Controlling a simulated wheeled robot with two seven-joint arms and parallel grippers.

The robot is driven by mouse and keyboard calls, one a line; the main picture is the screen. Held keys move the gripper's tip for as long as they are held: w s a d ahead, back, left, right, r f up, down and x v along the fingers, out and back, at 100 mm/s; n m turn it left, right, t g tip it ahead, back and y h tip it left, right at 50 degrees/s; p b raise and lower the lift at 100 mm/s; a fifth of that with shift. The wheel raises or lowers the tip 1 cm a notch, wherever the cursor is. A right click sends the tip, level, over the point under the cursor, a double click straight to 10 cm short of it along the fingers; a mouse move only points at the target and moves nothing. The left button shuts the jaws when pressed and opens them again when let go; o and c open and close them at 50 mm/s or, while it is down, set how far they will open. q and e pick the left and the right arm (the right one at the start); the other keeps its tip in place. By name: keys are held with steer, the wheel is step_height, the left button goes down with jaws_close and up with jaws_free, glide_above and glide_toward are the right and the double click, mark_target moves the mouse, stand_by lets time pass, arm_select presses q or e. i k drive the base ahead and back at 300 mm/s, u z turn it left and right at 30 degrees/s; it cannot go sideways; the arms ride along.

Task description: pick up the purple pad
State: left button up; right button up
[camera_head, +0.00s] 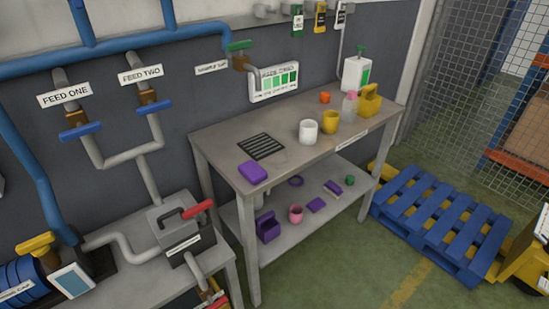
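On the table's lower shelf (290,237) lie two other flat purple pieces, one near the middle (316,204) and one farther right (333,188). I cannot tell from their shape alone which one is the pad. Neither of my grippers is in view.
A white cup (308,131), a yellow mug (330,122), a pink bottle (349,106) and a yellow caddy (369,101) stand toward the table's right. The lower shelf also holds a purple caddy (268,229) and pink cup (296,214). A blue pallet (440,215) lies at right.

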mark_target(253, 173)
steer(key=u, duration=0.5)
steer(key=i, duration=0.85)
steer(key=u, duration=0.8)
